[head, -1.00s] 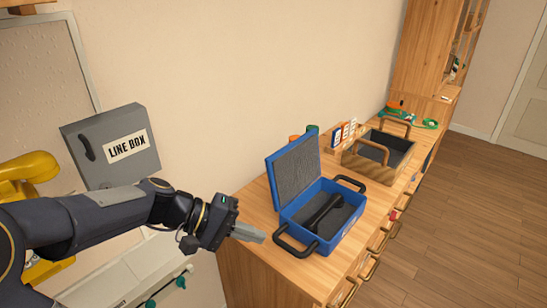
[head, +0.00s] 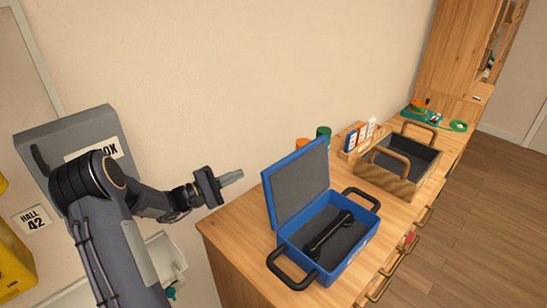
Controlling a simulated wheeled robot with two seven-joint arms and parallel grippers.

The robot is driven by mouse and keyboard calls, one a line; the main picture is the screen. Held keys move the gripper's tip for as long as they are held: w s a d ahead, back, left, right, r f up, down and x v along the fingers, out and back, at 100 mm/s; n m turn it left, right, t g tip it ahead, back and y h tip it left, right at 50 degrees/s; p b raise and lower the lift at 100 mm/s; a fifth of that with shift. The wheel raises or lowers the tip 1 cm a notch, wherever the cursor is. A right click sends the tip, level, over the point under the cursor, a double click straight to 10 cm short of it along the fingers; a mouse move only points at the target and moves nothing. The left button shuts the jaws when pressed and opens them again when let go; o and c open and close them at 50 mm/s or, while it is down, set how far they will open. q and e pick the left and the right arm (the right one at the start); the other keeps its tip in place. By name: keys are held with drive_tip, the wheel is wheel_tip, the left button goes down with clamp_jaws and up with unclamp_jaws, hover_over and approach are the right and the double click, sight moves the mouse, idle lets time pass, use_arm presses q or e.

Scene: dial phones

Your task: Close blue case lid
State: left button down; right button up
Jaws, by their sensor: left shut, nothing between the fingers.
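The blue case (head: 338,262) stands on the wooden counter with its lid (head: 298,185) raised, leaning back toward the wall. The lid's grey foam lining faces the room. A black handset (head: 328,232) lies inside the case on dark foam. Black handles stick out at both ends of the case. My left gripper (head: 232,178) is shut and empty, in the air to the left of the lid, apart from it. Its fingers point right toward the lid. My right gripper is not in view.
A wooden tray with handles (head: 390,185) stands behind the case to the right. Small boxes (head: 358,135) and orange and green round items (head: 323,134) sit near the wall. A grey line box (head: 65,145) hangs on the left. The counter (head: 228,225) left of the case is bare.

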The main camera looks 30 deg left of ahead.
use_arm(q)
drive_tip(key=w+d+r+p, duration=0.2)
drive_tip(key=w+d+p, duration=0.2)
drive_tip(key=w+d, duration=0.3)
drive_tip(key=shift+d+r, duration=0.35)
drive_tip(key=shift+d, duration=0.65)
